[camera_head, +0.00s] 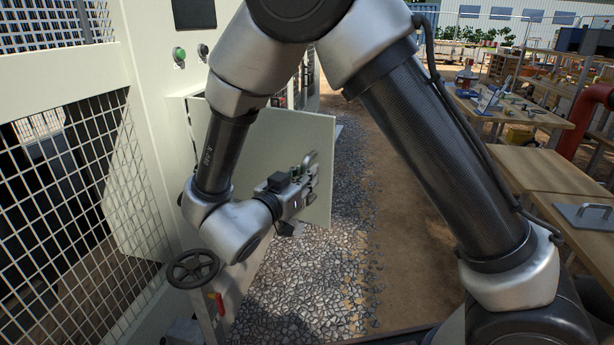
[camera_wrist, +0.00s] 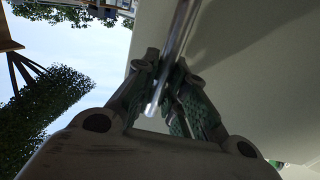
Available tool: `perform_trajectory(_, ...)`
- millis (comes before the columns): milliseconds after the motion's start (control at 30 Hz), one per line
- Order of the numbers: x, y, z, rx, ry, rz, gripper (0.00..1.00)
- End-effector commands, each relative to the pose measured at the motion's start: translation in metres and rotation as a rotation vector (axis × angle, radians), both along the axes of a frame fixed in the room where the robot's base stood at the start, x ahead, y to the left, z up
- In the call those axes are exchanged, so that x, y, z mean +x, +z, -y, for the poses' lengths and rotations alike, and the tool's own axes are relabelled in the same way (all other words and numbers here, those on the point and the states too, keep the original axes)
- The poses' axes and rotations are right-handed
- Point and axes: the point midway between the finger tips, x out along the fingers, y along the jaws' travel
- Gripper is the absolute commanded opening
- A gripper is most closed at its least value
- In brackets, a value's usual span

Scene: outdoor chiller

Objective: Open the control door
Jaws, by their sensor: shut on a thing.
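The control door (camera_head: 285,145) is a pale panel standing out from the chiller cabinet in the head view, swung partly open. It also fills the right side of the wrist view (camera_wrist: 260,80). My gripper (camera_head: 308,178) is at the outer face of the door, near its free edge. In the wrist view my gripper (camera_wrist: 165,85) is shut on a slim metal handle bar (camera_wrist: 181,28), with a finger on each side of it. The inside of the cabinet is mostly hidden behind the door and my arm.
A black handwheel (camera_head: 193,268) and a red lever (camera_head: 219,303) stick out below the door. Mesh panels (camera_head: 70,190) stand at the left. Gravel (camera_head: 310,285) and bare dirt lie clear right of the cabinet. Wooden tables (camera_head: 535,170) with tools stand at the right.

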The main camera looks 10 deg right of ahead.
Motion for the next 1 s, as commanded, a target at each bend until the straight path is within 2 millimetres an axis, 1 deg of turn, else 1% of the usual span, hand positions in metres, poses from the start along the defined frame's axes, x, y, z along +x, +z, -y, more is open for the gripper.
perform_trajectory(33,0.001,0.001,-0.001,-0.001,0.003,0.001,0.0)
perform_trajectory(67,0.001,0.001,-0.001,-0.001,0.003,0.001,0.15)
perform_trajectory(100,0.001,0.001,-0.001,-0.001,0.003,0.001,0.22)
perform_trajectory(167,0.001,0.001,-0.001,-0.001,0.002,0.001,0.33)
perform_trajectory(200,0.001,0.0,-0.001,-0.001,0.002,0.001,0.35)
perform_trajectory(467,0.0,0.0,0.0,0.0,0.001,0.0,0.35)
perform_trajectory(567,-0.003,0.0,-0.004,0.0,0.003,0.0,0.35)
perform_trajectory(667,-0.013,0.0,-0.013,0.001,0.004,0.001,0.35)
perform_trajectory(1000,-0.07,0.0,-0.06,-0.001,0.005,0.001,0.35)
